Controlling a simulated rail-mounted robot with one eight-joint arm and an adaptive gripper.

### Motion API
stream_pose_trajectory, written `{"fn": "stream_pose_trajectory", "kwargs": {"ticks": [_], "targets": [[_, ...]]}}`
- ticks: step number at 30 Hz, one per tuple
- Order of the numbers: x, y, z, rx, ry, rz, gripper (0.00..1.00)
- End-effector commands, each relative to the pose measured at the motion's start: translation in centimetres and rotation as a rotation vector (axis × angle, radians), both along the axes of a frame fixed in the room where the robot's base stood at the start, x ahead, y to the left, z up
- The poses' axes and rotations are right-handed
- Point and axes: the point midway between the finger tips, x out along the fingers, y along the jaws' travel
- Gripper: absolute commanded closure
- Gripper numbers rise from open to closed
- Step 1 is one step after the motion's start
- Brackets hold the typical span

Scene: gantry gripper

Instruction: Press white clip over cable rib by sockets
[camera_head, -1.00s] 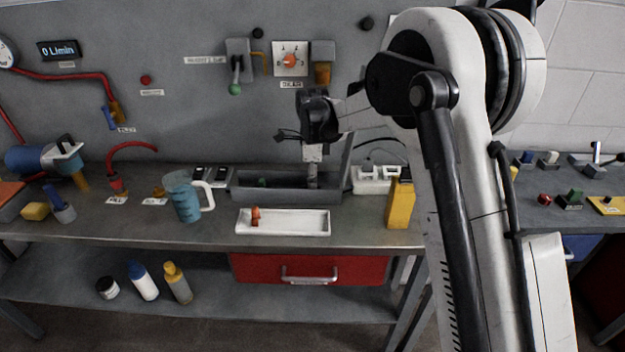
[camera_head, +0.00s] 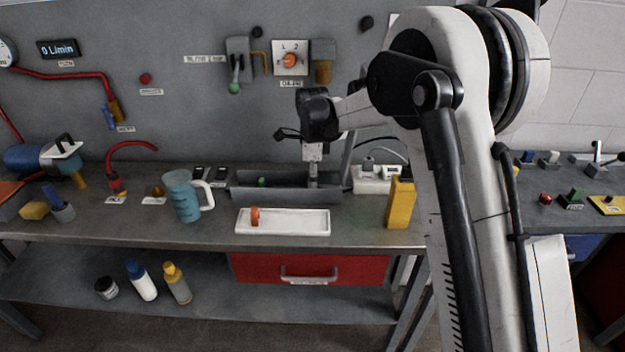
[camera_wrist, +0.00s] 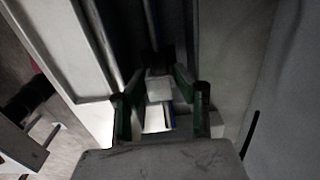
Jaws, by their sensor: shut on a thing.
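My gripper (camera_head: 312,180) points down into the long grey trough (camera_head: 245,191) on the bench, at its right end, just left of the white socket block (camera_head: 372,187). In the wrist view my gripper (camera_wrist: 160,100) has its two dark green-edged fingers on either side of a small pale block (camera_wrist: 158,89), which appears to be the white clip. It is shut on this piece. I cannot make out the cable rib. Whether the piece touches anything below is hidden by the fingers and shadow.
A white tray (camera_head: 310,224) with an orange piece lies in front of the trough. A yellow box (camera_head: 400,204) stands right of it, and a blue jug (camera_head: 184,197) left. The grey back wall carries levers and a dial (camera_head: 290,59). A cable runs above the socket block.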

Motion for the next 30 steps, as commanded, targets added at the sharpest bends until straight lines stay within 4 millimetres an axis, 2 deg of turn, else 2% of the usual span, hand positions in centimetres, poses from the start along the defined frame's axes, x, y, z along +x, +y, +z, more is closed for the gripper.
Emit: {"fn": "stream_pose_trajectory", "kwargs": {"ticks": [11,29,30], "targets": [[0.0,0.0,-0.1,0.000,0.000,0.000,0.87],[0.0,0.0,-1.3,0.000,0.000,0.000,0.87],[0.0,0.0,-1.3,0.000,0.000,0.000,0.69]]}}
